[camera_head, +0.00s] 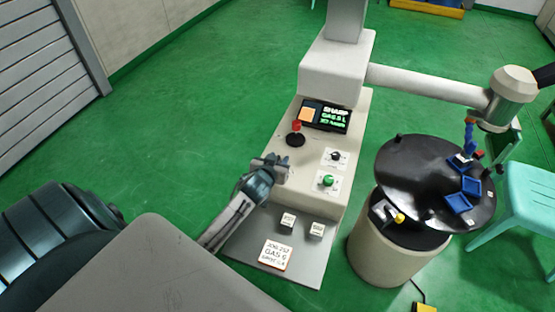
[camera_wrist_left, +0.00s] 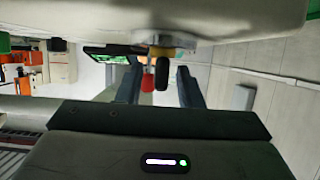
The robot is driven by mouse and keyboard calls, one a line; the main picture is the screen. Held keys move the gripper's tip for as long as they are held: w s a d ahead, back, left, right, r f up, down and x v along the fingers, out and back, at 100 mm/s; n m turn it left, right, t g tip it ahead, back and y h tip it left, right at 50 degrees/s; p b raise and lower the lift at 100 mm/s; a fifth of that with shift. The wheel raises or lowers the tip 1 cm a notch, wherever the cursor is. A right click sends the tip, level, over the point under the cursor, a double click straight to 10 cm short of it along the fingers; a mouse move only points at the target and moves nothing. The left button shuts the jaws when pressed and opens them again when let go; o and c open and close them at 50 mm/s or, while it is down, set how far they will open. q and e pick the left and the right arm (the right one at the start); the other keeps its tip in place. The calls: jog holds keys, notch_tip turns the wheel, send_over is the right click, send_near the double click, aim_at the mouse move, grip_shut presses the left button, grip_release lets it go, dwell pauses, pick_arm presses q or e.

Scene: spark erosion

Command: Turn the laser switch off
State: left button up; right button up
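A beige control console (camera_head: 310,150) stands in the middle of the head view. On its sloped face are a black knob (camera_head: 335,156) and a green knob (camera_head: 328,181), each on a white plate. I cannot read which is the laser switch. A red-topped control (camera_head: 297,127) with a black base sits above them. My left gripper (camera_head: 270,168) is over the console's left side, left of both knobs. In the left wrist view its fingers (camera_wrist_left: 160,88) are apart. A dark knob (camera_wrist_left: 162,75) and a red piece (camera_wrist_left: 147,82) show between them; contact is unclear. My right gripper is not in view.
A small screen (camera_head: 327,115) is at the console's top. Two small white blocks (camera_head: 288,219) and a label plate (camera_head: 276,253) are on its lower shelf. A drum with a black round top (camera_head: 420,165) stands to the right, beside a turquoise stool (camera_head: 525,195). Green floor is clear at left.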

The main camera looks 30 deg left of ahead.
pick_arm(q)
jog(key=b+v, duration=0.2)
jog(key=v, duration=0.8)
jog(key=shift+s+d, duration=0.15)
jog(key=shift+s, duration=0.25)
jog(key=shift+r, duration=0.1)
